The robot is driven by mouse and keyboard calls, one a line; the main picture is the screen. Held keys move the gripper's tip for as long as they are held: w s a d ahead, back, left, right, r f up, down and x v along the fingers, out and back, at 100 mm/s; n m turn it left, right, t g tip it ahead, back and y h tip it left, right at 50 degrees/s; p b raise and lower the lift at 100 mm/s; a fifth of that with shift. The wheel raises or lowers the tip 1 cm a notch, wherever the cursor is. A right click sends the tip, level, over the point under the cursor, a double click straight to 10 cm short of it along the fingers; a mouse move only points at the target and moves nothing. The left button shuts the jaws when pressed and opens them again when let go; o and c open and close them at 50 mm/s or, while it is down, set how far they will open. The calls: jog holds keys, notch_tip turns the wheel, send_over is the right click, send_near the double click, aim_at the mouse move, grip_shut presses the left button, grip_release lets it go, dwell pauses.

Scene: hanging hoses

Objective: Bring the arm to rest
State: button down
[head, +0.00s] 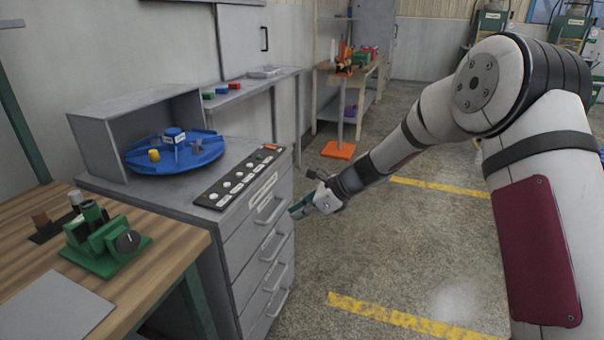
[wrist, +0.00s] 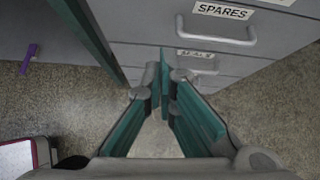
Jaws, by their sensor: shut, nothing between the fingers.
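My arm reaches from the right of the head view toward the grey drawer cabinet (head: 262,232). My gripper (head: 297,210) is beside the drawer fronts, over the floor. In the wrist view its teal fingers (wrist: 163,78) come together at the tips, with nothing held. A drawer labelled SPARES (wrist: 222,30) shows ahead of the fingers, with its handle facing me. I cannot tell from these views whether the fingers touch the cabinet.
A blue turntable (head: 205,158) and a black button panel (head: 222,190) are on the cabinet. A wooden bench (head: 165,240) with a green fixture (head: 105,240) is at left. An orange-based stand (head: 338,150) is beyond the gripper. The floor between the yellow lines is clear.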

jog(key=s+d+r+n+g+h, duration=0.1)
jog(key=s+d+r+n, duration=0.25)
jog(key=s+r, duration=0.3)
jog(key=s+d+r+n+h, duration=0.25)
jog(key=s+r+n, duration=0.2)
jog(key=s, duration=0.35)
jog(key=s+d+r+n+g, duration=0.1)
jog(key=s+d+r+n, duration=0.3)
jog(key=s+r, duration=0.25)
jog(key=s+d+n+h, duration=0.25)
jog(key=s+d, duration=0.25)
jog(key=s, duration=0.4)
jog(key=s+d+n+h, duration=0.1)
jog(key=s+d+n, duration=0.25)
jog(key=s, duration=0.55)
jog(key=s+d+n+h, duration=0.2)
jog(key=s+d, duration=0.4)
jog(key=s, duration=0.3)
notch_tip(320, 180, up, 18)
jog(key=t+p, duration=0.3)
jog(key=p, duration=1.4)
jog(key=shift+a, duration=0.35)
